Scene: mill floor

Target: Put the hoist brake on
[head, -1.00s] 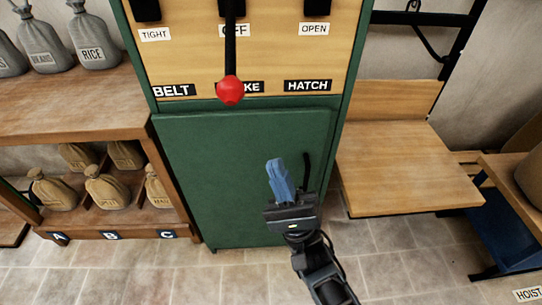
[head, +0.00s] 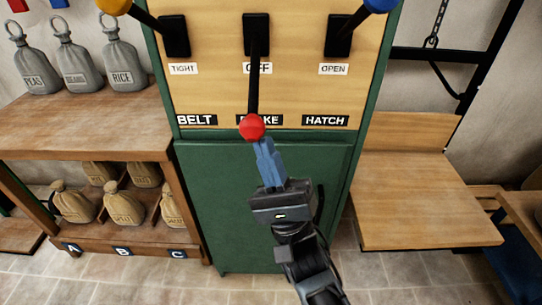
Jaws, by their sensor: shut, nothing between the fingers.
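The brake lever (head: 255,85) has a black shaft and a red knob (head: 251,127). It hangs down from its black mount on the wooden panel, its shaft partly covering the OFF label (head: 258,68) and its knob partly covering the BRAKE label (head: 265,121). My gripper (head: 262,142) has blue fingers, shut with nothing between them. The fingertips are just below the red knob in the picture; I cannot tell whether they touch it.
The belt lever with a yellow knob (head: 114,6) and the hatch lever with a blue knob (head: 381,4) flank the brake lever, both raised. A shelf with sacks (head: 75,125) stands left. A wooden platform (head: 425,205) stands right of the green cabinet (head: 220,205).

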